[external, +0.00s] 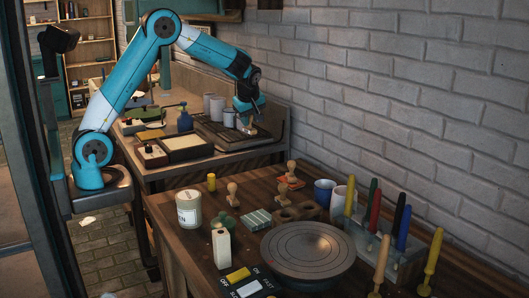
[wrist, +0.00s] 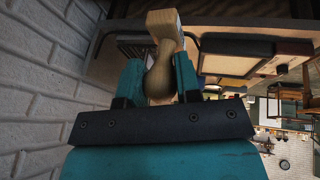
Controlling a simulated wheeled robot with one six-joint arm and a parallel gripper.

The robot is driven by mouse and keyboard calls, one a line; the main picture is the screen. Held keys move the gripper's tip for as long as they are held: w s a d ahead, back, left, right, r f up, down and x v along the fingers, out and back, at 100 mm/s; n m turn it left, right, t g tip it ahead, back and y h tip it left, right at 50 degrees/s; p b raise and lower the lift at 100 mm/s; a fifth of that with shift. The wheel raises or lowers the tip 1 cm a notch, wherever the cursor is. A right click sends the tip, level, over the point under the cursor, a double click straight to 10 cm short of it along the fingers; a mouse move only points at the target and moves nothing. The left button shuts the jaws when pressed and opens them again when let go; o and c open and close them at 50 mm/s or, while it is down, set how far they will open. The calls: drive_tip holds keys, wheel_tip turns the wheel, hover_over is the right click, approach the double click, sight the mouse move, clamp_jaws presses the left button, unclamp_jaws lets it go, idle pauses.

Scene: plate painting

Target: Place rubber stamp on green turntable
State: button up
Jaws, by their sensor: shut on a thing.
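My gripper (external: 251,113) is over the far worktop by the brick wall, shut on a wooden rubber stamp (external: 250,129). In the wrist view the stamp's rounded handle (wrist: 160,75) is between the two teal fingers, and its block end sticks out past the fingertips. A round turntable (external: 307,250) with ring grooves stands on the near wooden table, well apart from my gripper. It looks dark grey; I cannot make out a green turntable.
The turntable's top is bare.

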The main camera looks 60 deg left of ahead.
drive_tip(key=shift+r, duration=0.65)
drive_tip(key=d+r+m+t+h+p, duration=0.1)
drive_tip(key=d+r+m, duration=0.15)
drive_tip(key=d, duration=1.05)
drive_tip(key=d+r+m+t+h+p, duration=0.1)
drive_tip(key=d+m, duration=0.2)
drive_tip(key=d, duration=0.9)
drive_tip(key=s+d+r+m+h, duration=0.15)
drive_tip(key=s+d, duration=0.35)
drive_tip(key=d, duration=0.6)
drive_tip(key=s+d+r+m, duration=0.25)
drive_tip(key=s+d, duration=0.25)
drive_tip(key=d, duration=0.6)
drive_tip(key=shift+m, duration=0.35)
drive_tip(key=f, duration=0.6)
drive_tip(key=f+p, duration=0.1)
drive_tip(key=f, duration=0.6)
drive_tip(key=s+d+f+p, duration=0.1)
drive_tip(key=f, duration=0.6)
drive_tip(key=shift+f, duration=0.35)
